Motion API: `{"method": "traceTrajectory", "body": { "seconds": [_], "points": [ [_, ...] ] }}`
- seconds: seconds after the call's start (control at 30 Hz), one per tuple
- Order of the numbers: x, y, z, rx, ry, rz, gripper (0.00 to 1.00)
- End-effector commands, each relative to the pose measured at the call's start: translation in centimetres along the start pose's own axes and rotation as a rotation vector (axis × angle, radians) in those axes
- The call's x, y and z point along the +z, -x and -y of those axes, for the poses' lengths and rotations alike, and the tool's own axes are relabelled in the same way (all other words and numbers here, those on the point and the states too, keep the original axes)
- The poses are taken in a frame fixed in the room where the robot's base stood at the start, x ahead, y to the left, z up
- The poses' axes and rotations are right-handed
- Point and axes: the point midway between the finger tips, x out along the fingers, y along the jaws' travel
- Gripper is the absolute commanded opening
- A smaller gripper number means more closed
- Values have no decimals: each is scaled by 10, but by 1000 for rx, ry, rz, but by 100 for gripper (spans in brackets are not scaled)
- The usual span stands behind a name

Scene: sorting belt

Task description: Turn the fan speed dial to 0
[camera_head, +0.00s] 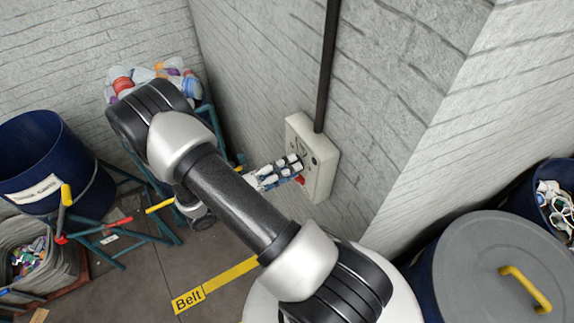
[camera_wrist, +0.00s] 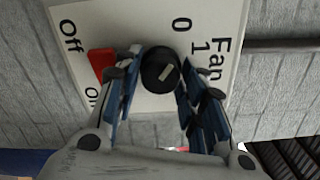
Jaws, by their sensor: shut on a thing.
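The fan speed dial (camera_wrist: 155,79) is a round black knob with a pale pointer mark on a white wall panel (camera_wrist: 100,18). The mark slants up and right, roughly toward the printed 1; the exact setting is hard to tell. The 0 is printed above the dial, and "Fan" is to the right. My gripper (camera_wrist: 158,72) is shut on the dial, a blue-padded finger on each side. In the head view my gripper (camera_head: 296,163) reaches the panel (camera_head: 322,180) on the wall; the dial is hard to make out there.
A red switch (camera_wrist: 102,64) marked Off and On sits just left of the dial, close to the left finger. A dark pipe (camera_head: 328,65) runs up from the panel. Blue bins and a grey lid (camera_head: 490,265) stand at the right. Bins and teal frames stand at the left.

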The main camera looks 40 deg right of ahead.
Motion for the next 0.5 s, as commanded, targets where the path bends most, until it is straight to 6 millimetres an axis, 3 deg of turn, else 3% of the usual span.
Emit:
{"method": "traceTrajectory", "body": {
  "seconds": [0.13, 0.5],
  "points": [
    [0, 0, 1, 0, 71, 0, 9],
    [0, 0, 1, -1, 144, -1, 9]
  ]
}}
